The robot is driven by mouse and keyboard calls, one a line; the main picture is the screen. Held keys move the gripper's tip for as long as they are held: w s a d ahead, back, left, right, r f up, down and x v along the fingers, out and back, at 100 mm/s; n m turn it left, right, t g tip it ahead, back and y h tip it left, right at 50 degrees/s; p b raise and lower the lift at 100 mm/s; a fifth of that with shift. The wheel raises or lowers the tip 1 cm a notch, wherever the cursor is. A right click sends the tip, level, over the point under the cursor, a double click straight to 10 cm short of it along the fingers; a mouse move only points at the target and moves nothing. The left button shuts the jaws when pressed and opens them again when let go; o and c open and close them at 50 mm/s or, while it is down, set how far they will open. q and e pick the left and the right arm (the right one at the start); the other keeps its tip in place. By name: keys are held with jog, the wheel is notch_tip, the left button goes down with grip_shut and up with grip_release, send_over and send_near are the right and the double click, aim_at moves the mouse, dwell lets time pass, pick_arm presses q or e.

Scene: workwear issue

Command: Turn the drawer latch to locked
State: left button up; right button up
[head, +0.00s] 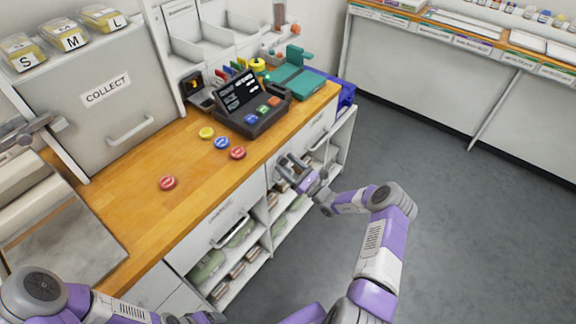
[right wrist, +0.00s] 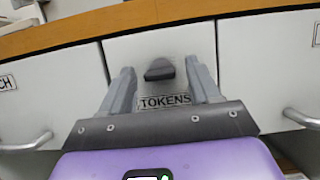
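The drawer latch (right wrist: 159,69) is a dark grey knob on a white drawer front (right wrist: 128,48), above a label reading TOKENS (right wrist: 165,101). My right gripper (right wrist: 158,75) is open, with one finger on each side of the latch in the right wrist view. The latch looks apart from both fingers; how near the fingertips are to it in depth is hard to tell. In the head view my right gripper (head: 291,163) is at the counter's front and covers the latch. My left arm enters at the lower left, and its gripper is not visible.
The wooden counter (head: 130,195) holds red, blue and yellow tokens (head: 222,143) and a dark button terminal (head: 255,108). Drawer handles (right wrist: 300,118) stick out on both sides of the latch. Open shelves (head: 235,272) lie below. The floor (head: 440,190) to the right is clear.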

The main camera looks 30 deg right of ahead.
jog(key=v, duration=0.7)
jog(key=shift+s+p, duration=0.2)
jog(key=shift+p, duration=0.2)
jog(key=shift+s+d+f, duration=0.1)
jog(key=shift+d+f, duration=0.05)
jog(key=shift+f, duration=0.05)
